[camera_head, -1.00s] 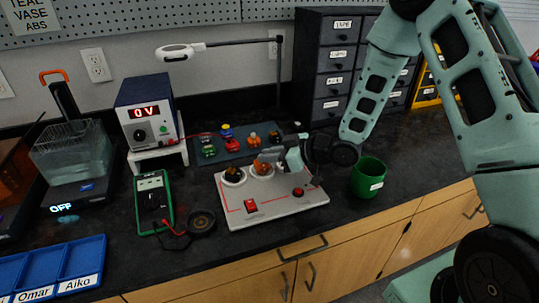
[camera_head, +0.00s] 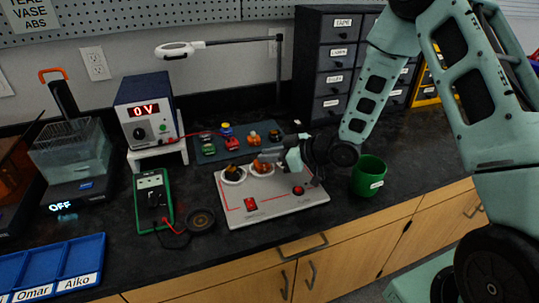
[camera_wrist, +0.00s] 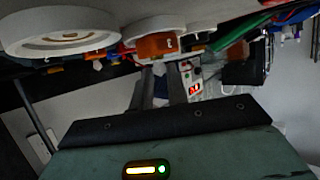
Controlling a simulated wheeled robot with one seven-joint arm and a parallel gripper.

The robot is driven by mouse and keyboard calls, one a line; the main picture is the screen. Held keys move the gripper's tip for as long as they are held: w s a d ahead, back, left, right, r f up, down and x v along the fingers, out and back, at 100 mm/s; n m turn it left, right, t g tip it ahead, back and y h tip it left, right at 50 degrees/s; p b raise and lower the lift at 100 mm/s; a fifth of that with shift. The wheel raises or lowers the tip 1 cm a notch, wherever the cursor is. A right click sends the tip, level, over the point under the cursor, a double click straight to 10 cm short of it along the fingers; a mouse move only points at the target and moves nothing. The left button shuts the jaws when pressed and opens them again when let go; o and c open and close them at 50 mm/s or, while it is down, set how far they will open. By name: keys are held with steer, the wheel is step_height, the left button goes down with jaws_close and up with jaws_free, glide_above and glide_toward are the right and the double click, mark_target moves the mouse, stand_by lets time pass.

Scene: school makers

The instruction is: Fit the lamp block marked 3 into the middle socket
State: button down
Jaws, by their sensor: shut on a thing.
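The orange lamp block marked 3 (camera_wrist: 158,45) is between the fingers of my gripper (camera_wrist: 155,85) in the wrist view. In the head view the orange block (camera_head: 260,167) is at the middle socket of the pale socket board (camera_head: 275,203). My gripper (camera_head: 273,156) reaches in from the right and is shut on it. I cannot tell how far the block sits in the socket. The left socket (camera_head: 233,175) holds something dark. A white socket ring (camera_wrist: 60,40) shows beside the block in the wrist view. My gripper hides the area right of the middle socket.
A dark mat (camera_head: 239,152) with several small coloured items lies behind the board. A green cup (camera_head: 369,178) stands to the right. A green multimeter (camera_head: 152,200) and a round dark dish (camera_head: 201,220) are to the left. Red switches (camera_head: 250,204) sit on the board.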

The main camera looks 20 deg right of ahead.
steer(key=shift+f, duration=0.35)
steer(key=c, duration=1.6)
jaws_free()
steer(key=shift+c, duration=0.2)
steer(key=shift+r, duration=0.1)
steer(key=shift+p+v, duration=2)
steer(key=shift+v, duration=3.5)
